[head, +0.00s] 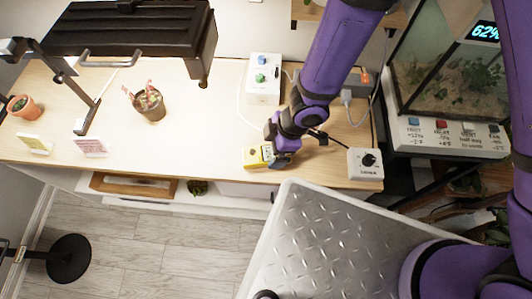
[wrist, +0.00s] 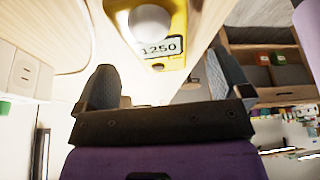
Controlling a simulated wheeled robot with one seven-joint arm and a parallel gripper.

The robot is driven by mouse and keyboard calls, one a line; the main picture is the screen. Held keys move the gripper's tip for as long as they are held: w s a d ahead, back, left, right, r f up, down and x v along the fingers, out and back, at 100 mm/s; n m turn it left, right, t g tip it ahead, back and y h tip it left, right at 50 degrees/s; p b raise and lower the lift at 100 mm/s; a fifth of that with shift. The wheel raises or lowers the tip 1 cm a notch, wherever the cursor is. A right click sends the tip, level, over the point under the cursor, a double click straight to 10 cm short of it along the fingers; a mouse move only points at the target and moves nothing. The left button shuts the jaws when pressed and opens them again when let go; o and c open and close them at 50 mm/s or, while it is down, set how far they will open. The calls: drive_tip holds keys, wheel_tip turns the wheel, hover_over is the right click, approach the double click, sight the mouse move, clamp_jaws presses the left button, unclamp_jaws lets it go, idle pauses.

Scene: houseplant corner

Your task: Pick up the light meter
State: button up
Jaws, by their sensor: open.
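The light meter (head: 252,158) is a small yellow device lying near the front edge of the wooden table (head: 205,125). In the wrist view the light meter (wrist: 172,20) shows a white dome and a display reading 1250. My gripper (head: 280,156) is low over the table at the meter's right end and partly covers it. In the wrist view my gripper (wrist: 164,80) has its two grey fingers spread apart with nothing held between them. The meter lies just beyond the fingertips; I cannot tell whether they touch it.
A white box with green and blue knobs (head: 263,88) stands behind my gripper. A white dial box (head: 365,163) is to its right, with cables nearby. A glass terrarium (head: 440,70) stands far right.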

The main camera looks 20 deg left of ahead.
sight(266, 153)
drive_tip(key=shift+x, duration=1.95)
drive_tip(key=shift+c, duration=0.3)
drive_tip(key=c, duration=1)
